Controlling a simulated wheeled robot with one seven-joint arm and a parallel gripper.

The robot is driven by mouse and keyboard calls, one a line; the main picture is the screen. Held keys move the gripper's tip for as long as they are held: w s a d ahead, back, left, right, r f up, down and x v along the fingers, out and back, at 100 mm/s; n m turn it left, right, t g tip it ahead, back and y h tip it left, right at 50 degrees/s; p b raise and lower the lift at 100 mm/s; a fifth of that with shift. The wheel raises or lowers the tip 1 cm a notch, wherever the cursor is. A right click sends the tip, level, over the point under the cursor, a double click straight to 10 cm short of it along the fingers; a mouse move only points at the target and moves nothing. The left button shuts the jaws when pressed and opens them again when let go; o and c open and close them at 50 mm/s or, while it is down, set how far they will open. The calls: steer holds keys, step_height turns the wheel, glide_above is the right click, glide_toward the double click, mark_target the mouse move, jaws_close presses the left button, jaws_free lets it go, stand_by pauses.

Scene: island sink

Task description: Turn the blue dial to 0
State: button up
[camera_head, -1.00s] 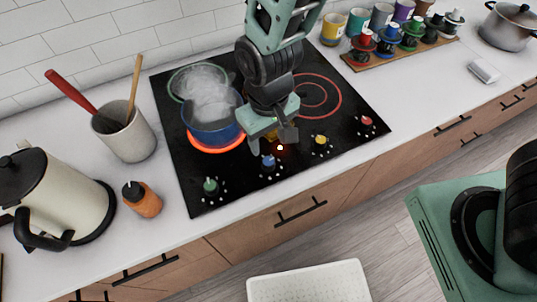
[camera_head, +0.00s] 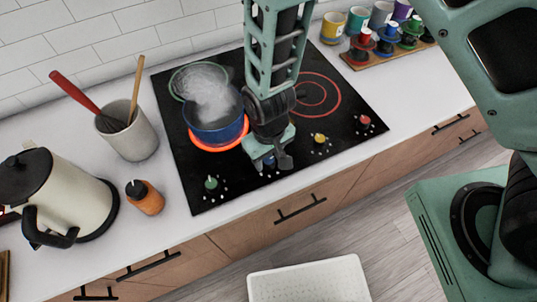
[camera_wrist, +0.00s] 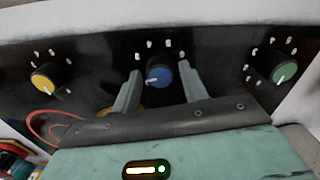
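The blue dial (camera_wrist: 159,73) sits on the black cooktop between my gripper's two fingers in the wrist view. Its white pointer line aims toward the lower left there. My gripper (camera_wrist: 160,84) is open, with one finger on each side of the dial and visible gaps between. In the head view my gripper (camera_head: 272,163) is low over the cooktop's front edge and hides most of the blue dial (camera_head: 269,160). White marks ring the dial on the wrist view's upper side.
The cooktop (camera_head: 325,130) also has a green dial (camera_head: 211,183), a yellow dial (camera_head: 320,138) and a red dial (camera_head: 365,121). A blue steaming pot (camera_head: 217,125) stands over a glowing orange ring (camera_head: 221,149), close to my arm. An orange bottle (camera_head: 145,197) stands left.

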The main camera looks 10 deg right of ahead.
steer(key=c, duration=0.6)
steer(key=shift+n, duration=0.3)
steer(key=n+b, duration=0.1)
steer(key=n, duration=0.2)
steer(key=n+b, duration=0.2)
steer(key=n, duration=0.6)
steer(key=shift+n+b, duration=0.3)
steer(key=shift+b, duration=0.05)
steer(key=shift+n, duration=1.8)
